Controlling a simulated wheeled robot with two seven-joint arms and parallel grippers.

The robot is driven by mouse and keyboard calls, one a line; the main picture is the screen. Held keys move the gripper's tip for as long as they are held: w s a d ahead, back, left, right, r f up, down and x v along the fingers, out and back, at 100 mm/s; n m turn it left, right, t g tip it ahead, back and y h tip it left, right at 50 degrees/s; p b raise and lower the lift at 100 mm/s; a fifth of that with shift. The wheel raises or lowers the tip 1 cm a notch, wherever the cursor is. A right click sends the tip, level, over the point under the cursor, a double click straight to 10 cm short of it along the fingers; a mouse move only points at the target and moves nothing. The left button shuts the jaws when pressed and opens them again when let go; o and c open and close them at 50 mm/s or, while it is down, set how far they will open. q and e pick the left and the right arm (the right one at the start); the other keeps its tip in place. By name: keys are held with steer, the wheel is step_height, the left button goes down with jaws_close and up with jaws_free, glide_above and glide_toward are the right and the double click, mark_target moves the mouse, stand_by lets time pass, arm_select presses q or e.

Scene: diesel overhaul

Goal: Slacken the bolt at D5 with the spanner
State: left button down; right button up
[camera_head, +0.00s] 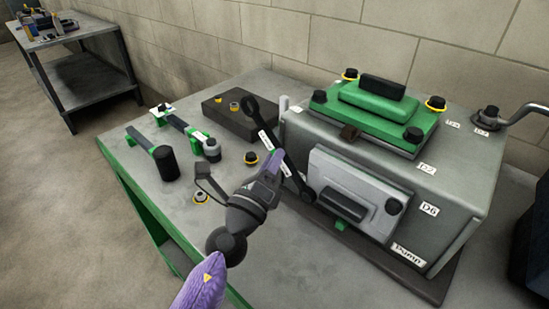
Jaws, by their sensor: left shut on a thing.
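The spanner (277,150) is a long dark bar with rounded ends and white labels, tilted across the left side of the grey engine block (455,190). My left gripper (274,168), on the purple and black arm, is shut on it near its middle. The spanner's lower end lies by the left edge of the pale front cover (345,175). No D5 label is readable, and I cannot tell whether the spanner's end is around a bolt there. A dark bolt (393,207) sits at the cover's right, near the D6 label (430,210). My right gripper is not in view.
A green top cover (375,115) with several dark and yellow bolts sits on the block. A crank handle (525,112) rises at the right. Tools and a dark box (231,115) lie on the grey bench (130,165). The bench's front left is mostly clear.

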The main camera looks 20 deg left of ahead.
arm_select(q)
steer(key=n, duration=0.1)
steer(key=a+f+n+y, duration=0.1)
steer(key=f+n+g+p, duration=0.1)
steer(key=shift+w+a+n, duration=0.2)
steer(key=shift+w+n, duration=0.05)
steer(key=shift+n, duration=0.15)
steer(key=f+n+p, duration=0.1)
steer(key=f+n+g+p, duration=0.1)
steer(key=n, duration=0.1)
steer(key=shift+w+a+y, duration=0.1)
steer(key=shift+a+y, duration=0.2)
steer(key=shift+f+n, duration=0.3)
steer(key=shift+f, duration=0.05)
steer(key=shift+s+a, duration=0.35)
steer(key=shift+s, duration=0.5)
steer(key=s+d+r+m+t+h+b, duration=0.1)
steer(key=r+m, duration=0.5)
steer(key=m, duration=0.6)
steer(key=d+t+h+b, duration=0.1)
steer(key=d+h+b, duration=0.1)
steer(key=d+b, duration=0.1)
steer(key=shift+s+r+t+h+b, duration=0.2)
steer(key=shift+r+t+h+b, duration=0.1)
steer(key=shift+r+t, duration=0.1)
